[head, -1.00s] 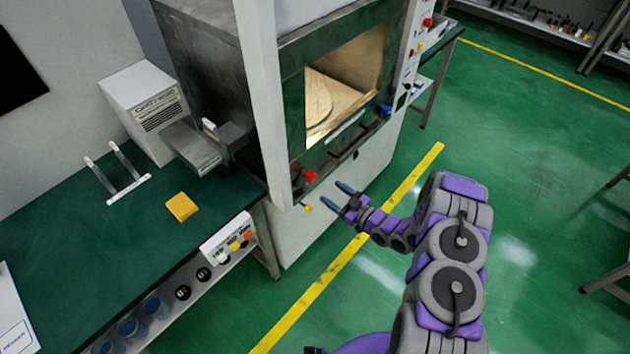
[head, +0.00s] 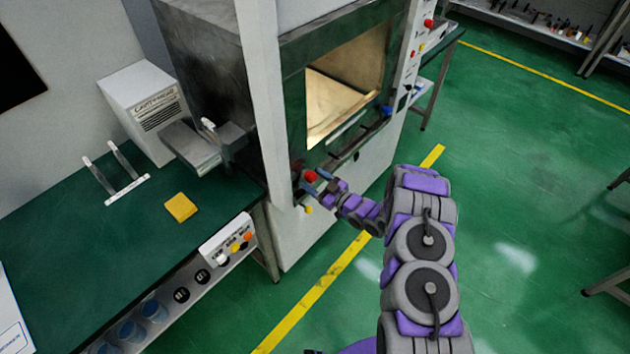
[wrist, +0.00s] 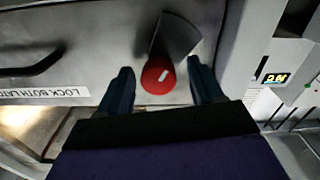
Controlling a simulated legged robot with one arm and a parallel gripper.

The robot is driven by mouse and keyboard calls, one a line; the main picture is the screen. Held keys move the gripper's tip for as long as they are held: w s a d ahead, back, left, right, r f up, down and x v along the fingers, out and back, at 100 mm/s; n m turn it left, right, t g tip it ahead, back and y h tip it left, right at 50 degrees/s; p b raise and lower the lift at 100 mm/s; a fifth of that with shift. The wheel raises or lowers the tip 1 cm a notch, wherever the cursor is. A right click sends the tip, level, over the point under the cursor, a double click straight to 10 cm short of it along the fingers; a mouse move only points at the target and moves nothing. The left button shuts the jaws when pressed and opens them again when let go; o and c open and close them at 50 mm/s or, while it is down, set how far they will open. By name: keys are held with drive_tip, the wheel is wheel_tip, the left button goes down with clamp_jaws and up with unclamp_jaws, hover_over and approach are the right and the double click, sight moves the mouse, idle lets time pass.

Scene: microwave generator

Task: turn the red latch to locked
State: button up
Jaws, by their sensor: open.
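The red latch (head: 310,176) is on the lower left of the microwave generator's front, below the lit chamber opening. In the wrist view the red latch (wrist: 158,75) shows as a round red knob with a white mark, joined to a grey metal plate. My gripper (head: 313,182) is at the latch. In the wrist view my gripper (wrist: 160,88) is open, with one dark finger on each side of the red knob. Gaps show between the knob and both fingers, so it is not gripped.
A label (wrist: 45,93) reading "LOCK BOTH LATC…" and a dark handle (wrist: 35,65) are left of the knob in the wrist view. A blue knob (head: 387,111) is at the opening's right. A yellow knob (head: 308,210) sits just below the latch. The green bench (head: 110,235) stands left.

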drive_tip(key=shift+d, duration=0.2)
drive_tip(key=c, duration=1.1)
drive_tip(key=shift+m, duration=0.3)
drive_tip(key=m+p, duration=0.1)
drive_tip(key=m, duration=0.3)
drive_tip(key=shift+r+p, duration=0.1)
drive_tip(key=shift+p, duration=0.25)
drive_tip(key=m+p, duration=0.1)
drive_tip(key=m, duration=0.4)
drive_tip(key=shift+r, duration=0.1)
drive_tip(key=m, duration=0.4)
drive_tip(key=shift+p, duration=0.35)
drive_tip(key=shift+d+m, duration=0.1)
drive_tip(key=shift+m, duration=2)
